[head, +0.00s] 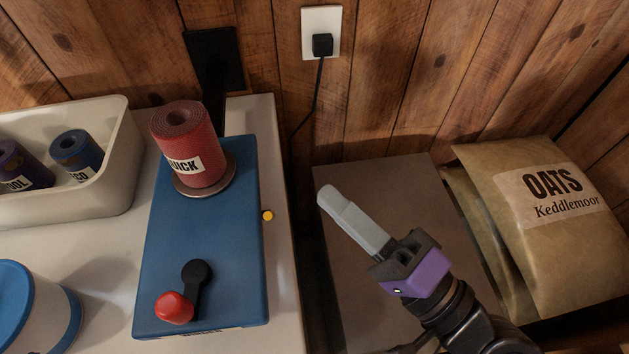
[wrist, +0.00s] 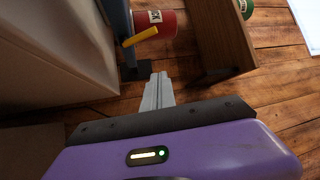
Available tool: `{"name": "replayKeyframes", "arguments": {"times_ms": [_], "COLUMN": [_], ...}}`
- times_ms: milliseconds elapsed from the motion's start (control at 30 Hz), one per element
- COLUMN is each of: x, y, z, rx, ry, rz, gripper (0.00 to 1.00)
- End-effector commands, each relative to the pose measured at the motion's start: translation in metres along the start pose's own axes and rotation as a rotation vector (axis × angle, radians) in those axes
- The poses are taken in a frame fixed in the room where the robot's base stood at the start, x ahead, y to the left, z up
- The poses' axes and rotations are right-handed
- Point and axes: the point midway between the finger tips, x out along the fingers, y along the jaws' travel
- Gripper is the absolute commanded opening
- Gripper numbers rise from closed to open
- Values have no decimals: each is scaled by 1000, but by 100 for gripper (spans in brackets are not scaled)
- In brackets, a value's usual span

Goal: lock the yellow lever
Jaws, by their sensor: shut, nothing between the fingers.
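A yellow lever (wrist: 140,37) shows in the wrist view as a short, slightly tilted bar beside a blue-grey upright part, just beyond my fingertips. In the head view only a small yellow round end (head: 267,215) shows at the right edge of the blue box (head: 220,240); the rest of the lever is hidden there. My gripper (head: 333,196), purple with pale grey fingers, is shut and empty, to the right of the yellow end and apart from it. The fingers (wrist: 159,84) also show in the wrist view, pressed together.
On the blue box stand a red roll (head: 188,150) and a black arm with a red knob (head: 175,308). A cream bin (head: 115,180) holding rolls and a blue-lidded tub (head: 25,310) are left. Oat sacks (head: 560,250) lie right. The gap between box and gripper looks clear.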

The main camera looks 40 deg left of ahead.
Motion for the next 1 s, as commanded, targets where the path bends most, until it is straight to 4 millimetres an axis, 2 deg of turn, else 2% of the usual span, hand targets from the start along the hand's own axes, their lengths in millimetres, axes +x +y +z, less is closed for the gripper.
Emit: {"name": "replayKeyframes", "arguments": {"times_ms": [100,300,1000], "x": [-21,-38,-41], "y": [6,9,8], "z": [0,-1,-2], "rx": [0,-1,-9], "ry": [2,1,7], "rz": [1,1,-3], "gripper": [0,0,0]}}
